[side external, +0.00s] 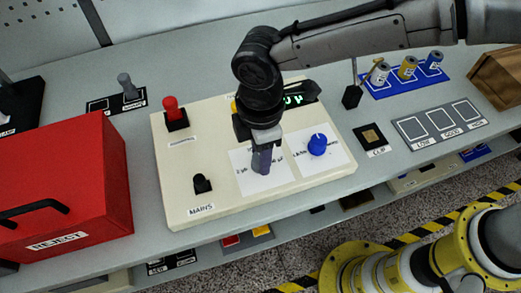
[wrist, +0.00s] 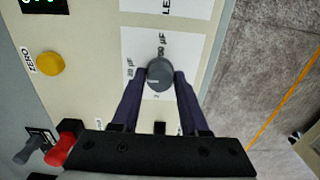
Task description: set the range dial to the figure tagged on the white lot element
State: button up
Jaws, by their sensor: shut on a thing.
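The range dial (wrist: 160,75) is a grey round knob on a white label with µF figures; "20 µF" and "200 µF" can be read in the wrist view. My gripper (wrist: 161,76) is shut on the dial, one dark finger on each side. In the side view my gripper (side external: 262,164) points down at the panel (side external: 225,205) and hides the dial. The white lot element (side external: 380,72) stands at the left of a blue rack (side external: 404,85), beside a yellow one (side external: 407,67) and a blue one (side external: 433,60). Its tag is too small to read.
A blue knob (side external: 317,144) is right of my gripper. A red button (side external: 173,114), a black MAINS switch (side external: 202,184) and a green-lit display (side external: 300,97) are on the panel. A yellow ZERO button (wrist: 50,63) shows too. A red REJECT box (side external: 70,185) stands left.

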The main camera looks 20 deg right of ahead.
grip_shut()
jog(key=shift+m, duration=0.4)
jog(key=m, duration=0.3)
jog(key=shift+m, duration=0.3)
jog(key=m, duration=0.4)
jog(key=shift+m, duration=0.3)
jog(key=m, duration=0.4)
jog(key=shift+m, duration=2.4)
